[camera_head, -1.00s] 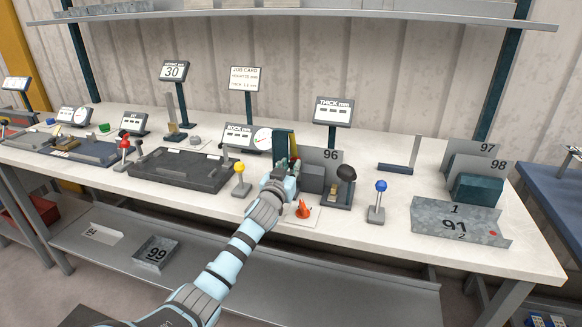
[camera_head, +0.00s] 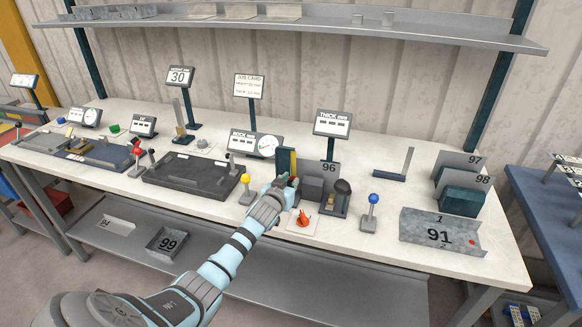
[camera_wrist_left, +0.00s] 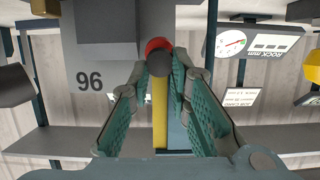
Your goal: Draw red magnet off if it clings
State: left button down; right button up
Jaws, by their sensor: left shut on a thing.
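My left gripper (camera_head: 285,182) reaches from the front over the bench to an upright dark green and yellow block. In the left wrist view its fingers (camera_wrist_left: 160,70) are closed in around the red magnet (camera_wrist_left: 157,44), a round red piece with a dark grey round end. The yellow strip (camera_wrist_left: 160,110) of the block shows behind, between the fingers. The block (camera_head: 284,160) stands beside the grey plate marked 96 (camera_head: 329,169). I cannot tell whether the magnet touches the plate or block. In the head view my gripper mostly hides the magnet. My right gripper is not in view.
An orange cone (camera_head: 303,219) on a white card sits just right of my wrist. A yellow-knobbed lever (camera_head: 246,186) stands left, a black-knobbed one (camera_head: 343,187) and a blue-knobbed one (camera_head: 373,201) right. Bent panel 91 (camera_head: 420,225) lies at the right front.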

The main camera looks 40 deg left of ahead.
pick_arm(q)
jog(key=c, duration=1.5)
grip_release()
jog(key=v, duration=1.2)
jog(key=shift+f, duration=0.1)
